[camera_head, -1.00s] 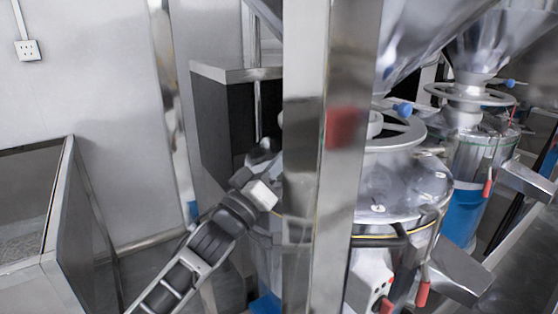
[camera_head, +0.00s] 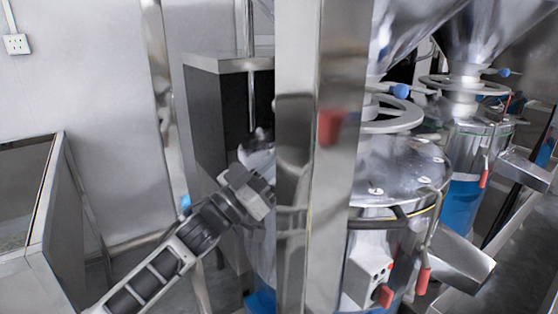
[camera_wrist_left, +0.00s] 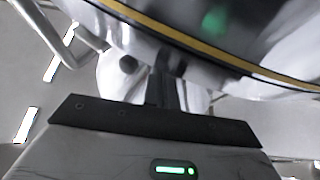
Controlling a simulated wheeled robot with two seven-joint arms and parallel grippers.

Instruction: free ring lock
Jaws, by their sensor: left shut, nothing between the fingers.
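The near grinder (camera_head: 395,175) is a steel drum with a yellow seam and a band around its upper rim. A lever with a red grip (camera_head: 422,281) hangs at its front; I cannot tell whether this is the ring lock. My left gripper (camera_head: 262,192) is on the grinder's left side, its tips hidden behind the steel post. In the left wrist view the fingers (camera_wrist_left: 167,92) are shut and empty, just below the rim with its yellow seam (camera_wrist_left: 200,55). A bent metal bar (camera_wrist_left: 50,40) is at the left there. I cannot tell whether the fingers touch the drum. My right gripper is out of view.
A steel post (camera_head: 318,200) with a red patch stands in front of the grinder and blocks part of the view. A second grinder (camera_head: 465,150) stands behind at right. A dark-sided cabinet (camera_head: 215,125) is behind my left arm. A steel bin (camera_head: 30,250) is at left.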

